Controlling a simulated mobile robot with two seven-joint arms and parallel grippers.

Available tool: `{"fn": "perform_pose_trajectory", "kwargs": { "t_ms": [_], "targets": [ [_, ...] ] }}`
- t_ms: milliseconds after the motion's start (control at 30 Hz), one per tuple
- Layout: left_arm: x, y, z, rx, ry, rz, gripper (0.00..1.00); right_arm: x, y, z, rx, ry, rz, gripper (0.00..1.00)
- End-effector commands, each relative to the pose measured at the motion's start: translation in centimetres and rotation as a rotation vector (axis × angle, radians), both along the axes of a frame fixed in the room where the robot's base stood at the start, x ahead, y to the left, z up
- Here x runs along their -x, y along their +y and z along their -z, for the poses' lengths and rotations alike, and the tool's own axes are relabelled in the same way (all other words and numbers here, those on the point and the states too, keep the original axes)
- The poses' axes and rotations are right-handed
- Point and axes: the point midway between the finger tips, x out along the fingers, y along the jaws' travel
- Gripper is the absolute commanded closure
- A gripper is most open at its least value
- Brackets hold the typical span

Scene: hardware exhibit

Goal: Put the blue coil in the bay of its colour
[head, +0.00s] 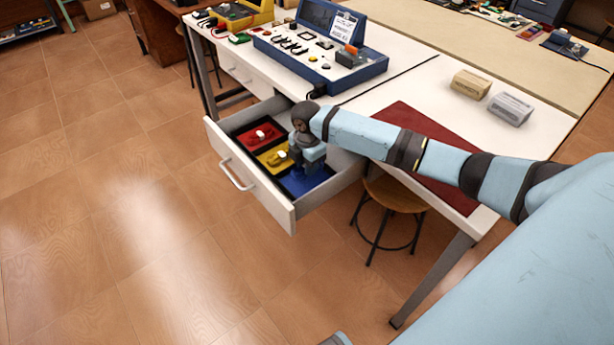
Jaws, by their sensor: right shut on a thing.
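The open drawer (252,178) holds three coloured bays in a row. The blue bay (316,184) is at the right end, nearest my arm, and no coil can be made out on its bare part. My right gripper (301,174) points down into the drawer, at the blue bay's edge towards the yellow bay. It is shut on the blue coil, which the gripper itself hides. How high it is over the bay floor I cannot tell. My left gripper is out of view.
A red coil (261,135) lies in the red bay (248,137) and a yellow coil (278,158) in the yellow bay (268,164). A stool (397,197) stands under the table, right of the drawer. A blue case (322,62) stands on the white tabletop (400,91).

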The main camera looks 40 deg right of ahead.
Motion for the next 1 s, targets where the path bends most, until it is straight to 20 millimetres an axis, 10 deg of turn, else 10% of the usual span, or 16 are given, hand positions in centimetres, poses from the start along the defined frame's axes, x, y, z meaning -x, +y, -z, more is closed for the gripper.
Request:
{"fn": "perform_pose_trajectory", "kwargs": {
  "t_ms": [333, 733, 767, 833, 1000],
  "targets": [
    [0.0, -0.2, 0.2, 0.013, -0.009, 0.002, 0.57, 0.0, 0.0, 4.2, 0.0, 0.0, 0.0, 0.94],
    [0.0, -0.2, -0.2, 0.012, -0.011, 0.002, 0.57, 0.0, 0.0, 4.6, 0.0, 0.001, 0.0, 0.94],
    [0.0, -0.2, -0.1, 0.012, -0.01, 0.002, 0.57, 0.0, 0.0, 4.6, 0.0, 0.0, 0.0, 0.64],
    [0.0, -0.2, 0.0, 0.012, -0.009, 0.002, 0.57, 0.0, 0.0, 4.6, 0.0, 0.0, 0.0, 0.48],
    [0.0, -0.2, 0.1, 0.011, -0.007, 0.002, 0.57, 0.0, 0.0, 4.6, 0.0, 0.0, 0.0, 0.46]
  ]
}}
